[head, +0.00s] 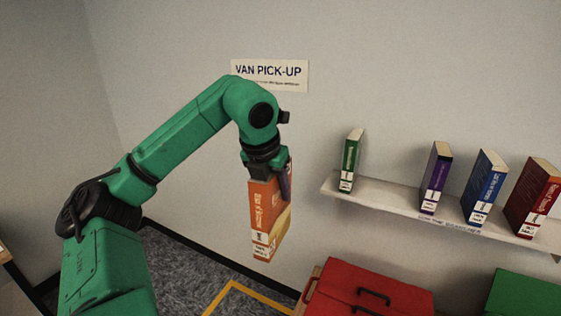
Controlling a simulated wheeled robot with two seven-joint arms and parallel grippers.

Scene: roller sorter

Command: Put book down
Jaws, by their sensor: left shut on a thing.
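An orange book (263,213) with a pale label low on its spine hangs upright in the air in the middle of the head view. My left gripper (280,180) points down and is shut on the top of the book, hiding its upper end. The book is to the left of the wall shelf and apart from it. My right gripper is not in view.
The pale wall shelf (385,200) holds a green book (351,160), a purple book (435,178), a blue book (484,188) and a dark red book (533,198), with a wide gap after the green one. Below are a red lidded box (350,285) and a green box (525,295).

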